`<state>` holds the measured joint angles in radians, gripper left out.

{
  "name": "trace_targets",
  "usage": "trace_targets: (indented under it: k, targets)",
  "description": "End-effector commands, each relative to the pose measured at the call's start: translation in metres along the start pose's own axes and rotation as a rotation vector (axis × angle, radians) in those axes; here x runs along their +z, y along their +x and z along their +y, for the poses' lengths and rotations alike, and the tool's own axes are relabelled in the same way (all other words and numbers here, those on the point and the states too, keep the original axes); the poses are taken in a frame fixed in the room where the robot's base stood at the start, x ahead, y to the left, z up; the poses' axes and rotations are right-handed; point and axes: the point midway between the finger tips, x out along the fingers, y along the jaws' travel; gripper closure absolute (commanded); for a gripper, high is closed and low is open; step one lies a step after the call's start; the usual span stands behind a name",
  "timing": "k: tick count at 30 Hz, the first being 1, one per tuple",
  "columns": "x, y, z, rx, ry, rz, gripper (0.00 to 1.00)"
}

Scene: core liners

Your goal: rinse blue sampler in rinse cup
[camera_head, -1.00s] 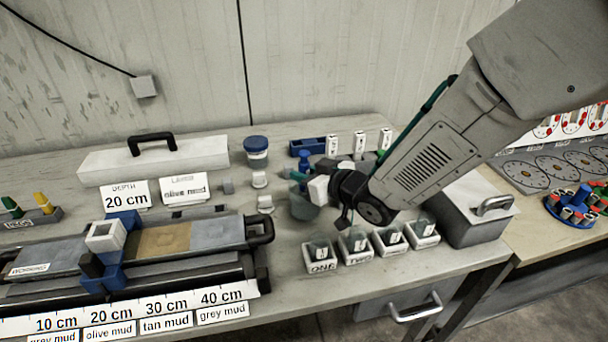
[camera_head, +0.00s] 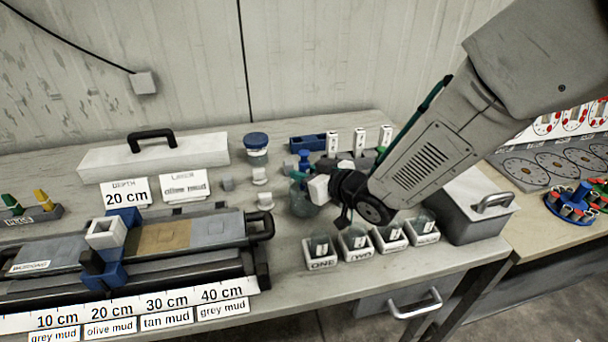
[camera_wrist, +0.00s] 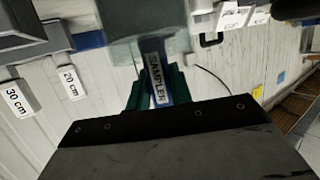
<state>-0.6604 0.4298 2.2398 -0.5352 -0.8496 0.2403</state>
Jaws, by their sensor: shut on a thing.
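My gripper (camera_wrist: 155,88) has green fingers shut on the blue sampler (camera_wrist: 157,75), which carries a SAMPLER label. The sampler's far end meets a translucent grey-green cup (camera_wrist: 150,22), apparently the rinse cup, at the top of the wrist view. I cannot tell how deep the sampler sits in it. In the head view the cup (camera_head: 303,197) stands on the bench left of my wrist. My gripper (camera_head: 300,178) is at the cup there, and the sampler is mostly hidden.
Several labelled white trays with clear cups (camera_head: 356,244) stand right of the cup, near the bench front. A grey lidded box (camera_head: 470,215) is farther right. The core tray (camera_head: 165,240) lies left. A blue-lidded jar (camera_head: 256,148) and blue rack (camera_head: 308,143) stand behind.

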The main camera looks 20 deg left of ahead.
Motion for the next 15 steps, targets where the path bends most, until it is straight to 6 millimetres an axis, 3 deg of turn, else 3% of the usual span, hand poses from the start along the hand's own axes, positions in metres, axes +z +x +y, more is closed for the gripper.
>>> trace_targets:
  k: [15]
  targets:
    - [-0.0060,-0.0018,0.0001,0.000,0.001,0.000,1.00]
